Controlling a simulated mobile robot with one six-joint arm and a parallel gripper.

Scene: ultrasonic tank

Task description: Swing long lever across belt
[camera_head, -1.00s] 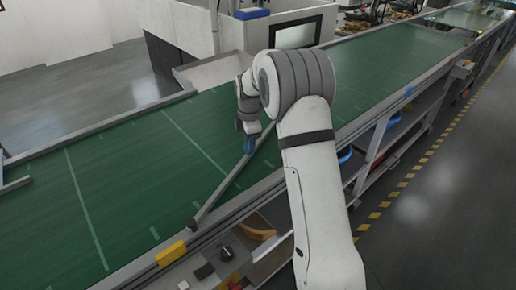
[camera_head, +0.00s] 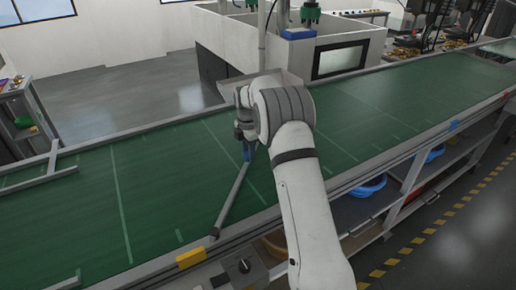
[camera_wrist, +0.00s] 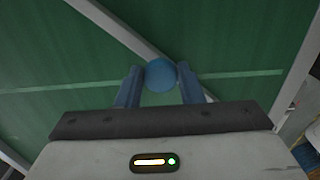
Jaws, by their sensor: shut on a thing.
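The long grey lever (camera_head: 231,199) lies at a slant over the green belt (camera_head: 155,190). Its pivot end is at the belt's near edge, and its far end reaches my gripper (camera_head: 247,150). In the wrist view, my gripper (camera_wrist: 160,88) has its two blue fingers on either side of a round blue knob (camera_wrist: 160,74). The grey lever bar (camera_wrist: 112,28) runs past behind the knob. My gripper is shut on the knob, above the belt. The exact contact of the fingers is partly hidden in the head view by my wrist.
A yellow block (camera_head: 191,258) sits on the near rail beside the lever's pivot. A grey metal chute (camera_head: 270,80) stands at the far belt edge behind my gripper. Another grey bar frame (camera_head: 45,175) lies over the belt at left. Blue bins (camera_head: 368,187) sit below the belt.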

